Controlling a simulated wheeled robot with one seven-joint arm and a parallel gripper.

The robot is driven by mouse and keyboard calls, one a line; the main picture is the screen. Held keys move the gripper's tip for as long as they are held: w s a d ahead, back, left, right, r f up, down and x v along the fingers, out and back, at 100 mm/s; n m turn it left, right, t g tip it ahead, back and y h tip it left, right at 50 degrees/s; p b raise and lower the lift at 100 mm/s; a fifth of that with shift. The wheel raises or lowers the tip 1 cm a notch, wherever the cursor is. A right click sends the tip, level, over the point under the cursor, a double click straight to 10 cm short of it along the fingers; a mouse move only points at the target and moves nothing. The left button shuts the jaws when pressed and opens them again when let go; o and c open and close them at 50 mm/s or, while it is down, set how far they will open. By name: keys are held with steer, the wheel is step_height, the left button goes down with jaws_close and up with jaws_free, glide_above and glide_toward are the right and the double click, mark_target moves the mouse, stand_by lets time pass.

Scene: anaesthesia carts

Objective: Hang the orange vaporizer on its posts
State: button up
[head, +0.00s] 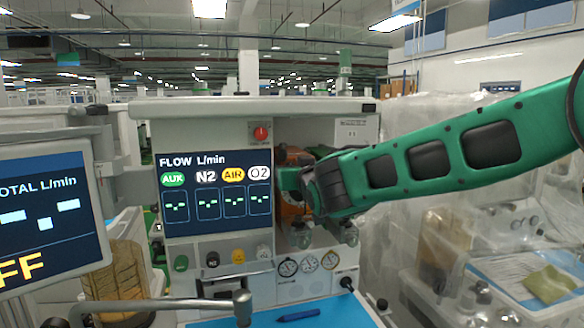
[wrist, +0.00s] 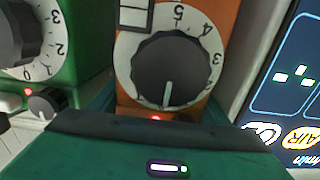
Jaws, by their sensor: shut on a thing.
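The orange vaporizer (wrist: 205,75) fills the middle of the wrist view, with its white number ring and dark dial (wrist: 168,70) facing me. My gripper (wrist: 160,118) is shut on it, with green finger parts along both of its sides. In the head view, my gripper (head: 290,180) is at the machine's recess to the right of the flow screen, and orange parts of the vaporizer (head: 292,211) show around it. The arm hides much of it. I cannot see the posts or tell whether the vaporizer touches them.
A green vaporizer (wrist: 75,45) with its own dial stands close on the left in the wrist view. The flow screen (head: 217,193) is just left of my gripper. Gauges (head: 308,263) sit below it, above a blue work surface (head: 335,312) with a pen.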

steer(key=shift+f, duration=0.2)
steer(key=o, duration=2.2)
steer(key=shift+c, duration=0.2)
steer(key=shift+s+a, duration=0.1)
steer(key=shift+a+f, duration=0.1)
steer(key=shift+f, duration=0.15)
steer(key=d+v, duration=0.1)
steer(key=v, duration=0.9)
steer(key=shift+s, duration=0.2)
steer(key=shift+d+r, duration=0.1)
